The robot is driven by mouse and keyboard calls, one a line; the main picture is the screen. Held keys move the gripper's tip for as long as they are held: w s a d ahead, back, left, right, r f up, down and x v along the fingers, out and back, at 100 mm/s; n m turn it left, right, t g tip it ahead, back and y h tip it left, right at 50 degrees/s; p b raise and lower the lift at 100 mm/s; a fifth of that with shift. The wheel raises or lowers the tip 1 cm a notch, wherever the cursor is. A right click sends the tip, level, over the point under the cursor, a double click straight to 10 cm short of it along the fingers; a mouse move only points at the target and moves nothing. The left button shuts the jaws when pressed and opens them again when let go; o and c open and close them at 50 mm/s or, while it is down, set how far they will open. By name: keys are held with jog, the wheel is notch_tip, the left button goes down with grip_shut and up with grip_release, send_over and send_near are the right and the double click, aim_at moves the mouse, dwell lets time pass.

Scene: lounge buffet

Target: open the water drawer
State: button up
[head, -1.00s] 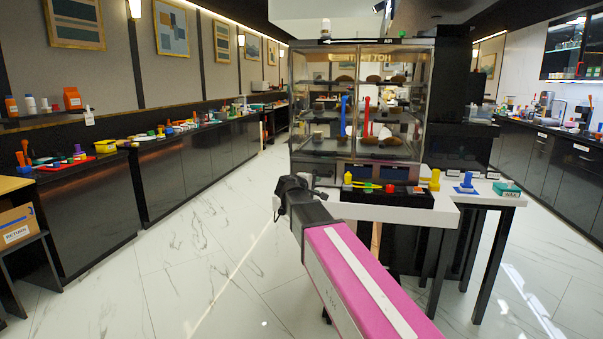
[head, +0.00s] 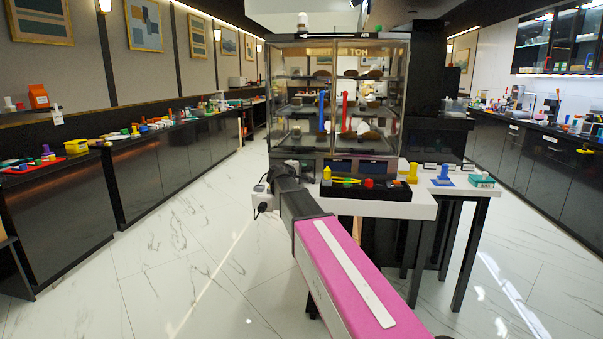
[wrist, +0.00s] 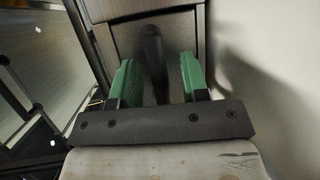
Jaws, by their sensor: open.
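In the wrist view my gripper (wrist: 157,78) is open, its two green fingers apart. A dark upright handle (wrist: 151,45) stands between the fingers, with gaps showing on both sides, so it is not clasped. Behind it is a grey drawer front (wrist: 184,38) with dark seams. No label is readable on it, so I cannot tell whether it is the water drawer. In the head view my arm reaches forward to the left of the white table, and the fingertips and the handle are hidden.
The glass food cabinet (head: 335,148) stands behind the white table (head: 420,208), which holds a black tray (head: 365,193), a yellow piece (head: 412,173) and a blue piece (head: 443,177). Counters line both walls. The marble floor (head: 190,240) at left is clear.

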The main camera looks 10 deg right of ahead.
jog(key=shift+d, duration=0.15)
grip_shut()
jog(key=s+a, duration=0.2)
jog(key=s, duration=0.5)
jog(key=s+a, duration=0.3)
jog(key=s, duration=0.5)
jog(key=shift+w, duration=0.1)
grip_release()
